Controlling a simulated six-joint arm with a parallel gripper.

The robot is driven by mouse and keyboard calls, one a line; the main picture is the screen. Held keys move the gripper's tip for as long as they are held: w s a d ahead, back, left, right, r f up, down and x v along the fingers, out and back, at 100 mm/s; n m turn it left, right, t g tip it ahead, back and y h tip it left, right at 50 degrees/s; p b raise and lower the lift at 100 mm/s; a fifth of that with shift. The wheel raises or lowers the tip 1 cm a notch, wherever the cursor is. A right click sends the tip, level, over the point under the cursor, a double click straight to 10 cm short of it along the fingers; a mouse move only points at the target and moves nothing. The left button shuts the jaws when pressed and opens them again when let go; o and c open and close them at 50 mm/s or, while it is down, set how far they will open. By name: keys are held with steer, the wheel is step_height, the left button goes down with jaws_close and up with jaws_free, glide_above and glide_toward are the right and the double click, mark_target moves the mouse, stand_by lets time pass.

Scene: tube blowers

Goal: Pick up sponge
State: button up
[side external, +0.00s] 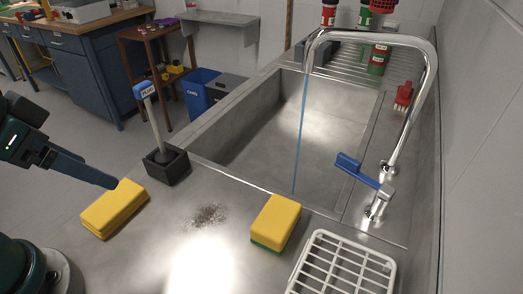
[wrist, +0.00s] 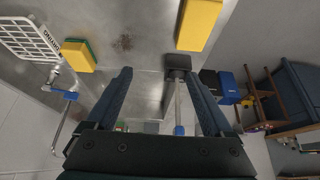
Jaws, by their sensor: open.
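A yellow sponge with a green underside (side external: 275,222) lies on the steel counter in front of the basin; it is also in the wrist view (wrist: 78,55), left of my fingers. A plain yellow block (side external: 114,208), perhaps another sponge, lies at the counter's left; it also shows in the wrist view (wrist: 199,24), beyond my fingertips. My gripper (side external: 113,184) comes in from the left, its tip overlapping this block's upper edge in the side view; I cannot tell the gap. In the wrist view my gripper (wrist: 158,75) is open with two spread blue fingers, nothing held.
A plunger-like tool (side external: 150,112) stands in a black holder (side external: 167,166) behind the block. A white wire rack (side external: 343,264) lies front right. The basin (side external: 300,125) has a tall tap (side external: 425,90) with running water. Dark specks (side external: 207,214) mark otherwise clear counter between the yellow pieces.

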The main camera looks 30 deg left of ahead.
steer(key=shift+o, duration=1.1)
